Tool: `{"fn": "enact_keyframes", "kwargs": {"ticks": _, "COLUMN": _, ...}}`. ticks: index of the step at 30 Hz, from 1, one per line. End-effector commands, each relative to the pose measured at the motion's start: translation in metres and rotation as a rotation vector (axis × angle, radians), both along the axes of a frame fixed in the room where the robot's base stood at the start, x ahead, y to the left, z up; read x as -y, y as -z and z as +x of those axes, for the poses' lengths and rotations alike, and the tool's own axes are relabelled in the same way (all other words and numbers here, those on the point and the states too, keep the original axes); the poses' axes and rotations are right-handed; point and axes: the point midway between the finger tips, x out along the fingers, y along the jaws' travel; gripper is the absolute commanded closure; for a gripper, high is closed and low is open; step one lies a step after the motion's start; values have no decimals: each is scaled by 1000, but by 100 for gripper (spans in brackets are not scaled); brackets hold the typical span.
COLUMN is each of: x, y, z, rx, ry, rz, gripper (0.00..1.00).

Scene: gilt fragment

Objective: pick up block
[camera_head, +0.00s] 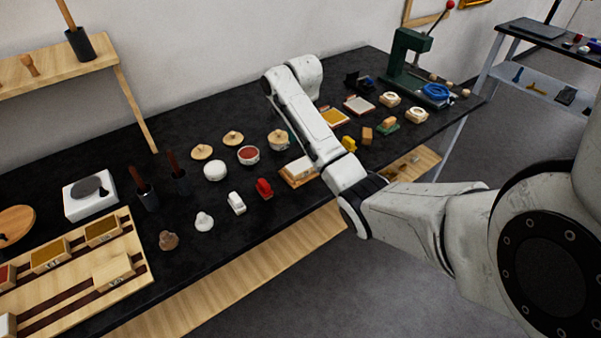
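The task's block is not marked out, and several block-like pieces lie on the black table (225,250). A small brown wooden block (367,135) and a yellow piece (349,144) are right of my forearm. A red piece (264,188) and a white piece (237,203) stand left of it. Larger wooden blocks (113,271) sit on a slatted wooden board (140,281) at the lower left. My arm reaches over the table and bends at its far end. My gripper's fingers do not show.
A green press (405,58) with a red-knobbed lever and a blue coil (436,92) are at the table's far right. Round pots, lids and dark holders crowd the middle. A wooden shelf (50,72) is at the upper left. Grey floor is clear at right.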

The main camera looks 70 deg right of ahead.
Motion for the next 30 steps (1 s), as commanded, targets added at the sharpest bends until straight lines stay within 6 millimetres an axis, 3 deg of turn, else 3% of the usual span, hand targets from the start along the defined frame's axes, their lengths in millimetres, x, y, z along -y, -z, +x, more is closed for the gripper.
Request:
{"fn": "enact_keyframes", "kwargs": {"ticks": 3, "x": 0, "y": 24, "z": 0, "rx": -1, "ry": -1, "rz": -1, "gripper": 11}}
{"fn": "enact_keyframes", "kwargs": {"ticks": 11, "x": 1, "y": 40, "z": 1, "rx": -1, "ry": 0, "rz": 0, "gripper": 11}}
{"fn": "enact_keyframes", "kwargs": {"ticks": 19, "x": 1, "y": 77, "z": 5, "rx": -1, "ry": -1, "rz": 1, "gripper": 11}}
{"fn": "enact_keyframes", "kwargs": {"ticks": 29, "x": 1, "y": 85, "z": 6, "rx": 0, "ry": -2, "rz": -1, "gripper": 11}}
{"fn": "enact_keyframes", "kwargs": {"ticks": 30, "x": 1, "y": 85, "z": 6, "rx": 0, "ry": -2, "rz": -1, "gripper": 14}}
